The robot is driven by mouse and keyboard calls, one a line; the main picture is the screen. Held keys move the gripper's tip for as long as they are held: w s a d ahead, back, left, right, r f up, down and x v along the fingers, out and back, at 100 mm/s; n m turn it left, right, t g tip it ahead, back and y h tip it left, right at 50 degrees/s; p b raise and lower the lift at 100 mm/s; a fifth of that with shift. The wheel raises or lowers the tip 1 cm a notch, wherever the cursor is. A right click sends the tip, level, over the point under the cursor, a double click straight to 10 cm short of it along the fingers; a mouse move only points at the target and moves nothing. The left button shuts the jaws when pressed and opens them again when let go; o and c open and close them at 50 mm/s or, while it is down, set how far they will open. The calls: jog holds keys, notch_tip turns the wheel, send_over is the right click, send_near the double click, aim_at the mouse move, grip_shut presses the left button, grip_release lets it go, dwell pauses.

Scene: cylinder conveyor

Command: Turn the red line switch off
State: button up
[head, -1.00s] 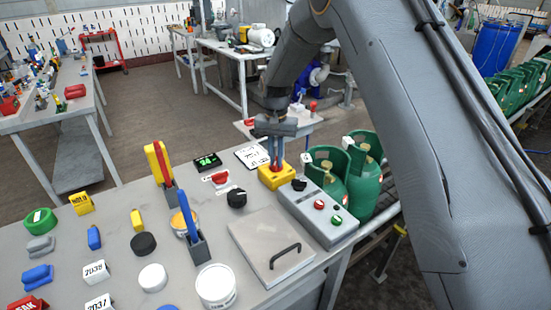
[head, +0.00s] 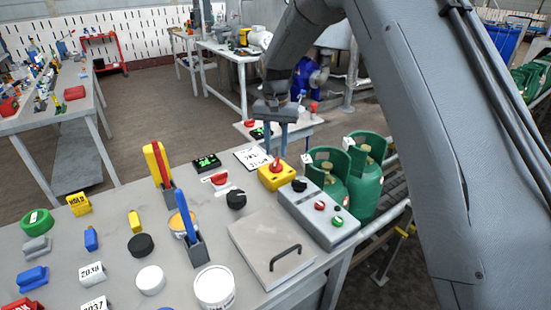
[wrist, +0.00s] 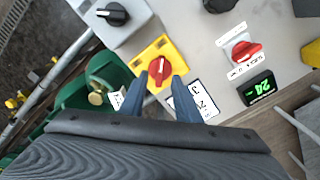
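A yellow box with a red rotary knob (head: 276,164) sits at the bench's far right edge; in the wrist view the red knob (wrist: 159,69) shows from above. A second red switch (head: 220,179) on a white plate is to its left; the wrist view also shows it (wrist: 246,51), its label too small to read. Which one is the line switch I cannot tell from labels. My gripper (head: 277,154) hangs just above the yellow box, fingers apart and empty. In the wrist view its fingertips lie either side of the red knob, seemingly short of it.
A grey control box (head: 318,213) with black, red and green controls stands just right of the yellow box. Green gas cylinders (head: 368,175) stand beyond it. A green-lit display (head: 206,162) and black knob (head: 236,200) are to the left. A handled plate (head: 270,246) lies in front.

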aim_at(277, 162)
jog(key=shift+r, duration=1.55)
jog(key=shift+s+d, duration=0.1)
jog(key=shift+d, duration=0.05)
jog(key=s+d+f, duration=0.1)
jog(key=s+d, duration=0.5)
jog(key=s, duration=0.4)
jog(key=s+d+f+n, duration=0.1)
jog(key=s+d, duration=0.6)
jog(key=s, duration=0.4)
jog(key=s+d+f+n, duration=0.1)
jog(key=s+d, duration=0.5)
jog(key=s, duration=0.5)
jog(key=shift+d+t, duration=0.15)
jog(key=shift+t, duration=0.25)
jog(key=shift+s+f+n, duration=0.1)
jog(key=shift+n, duration=0.2)
